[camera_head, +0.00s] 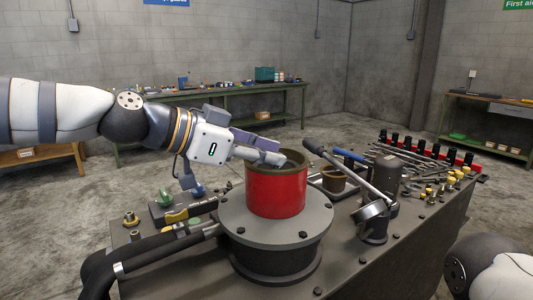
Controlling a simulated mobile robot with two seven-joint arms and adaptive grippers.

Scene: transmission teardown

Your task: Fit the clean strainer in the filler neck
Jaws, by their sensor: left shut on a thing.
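The red filler neck (276,192) stands upright on a round grey flange. A brown-olive rim (297,157) shows at its top; it looks like the strainer's rim, but I cannot tell how deep the strainer sits. My left gripper (272,158) reaches in from the left, with its fingertips at the near-left side of this rim. It is shut on what appears to be the strainer; the grip itself is mostly hidden. A second brown cup-shaped piece (333,180) stands in a dark tray to the right of the neck. My right gripper is out of view.
A lever-handled tool (365,180) and a dark cylinder (386,178) stand right of the neck. Sockets and wrenches (430,150) fill the bench's back right. A thick black hose (165,247) crosses the front left. A screwdriver (190,211) lies left of the flange.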

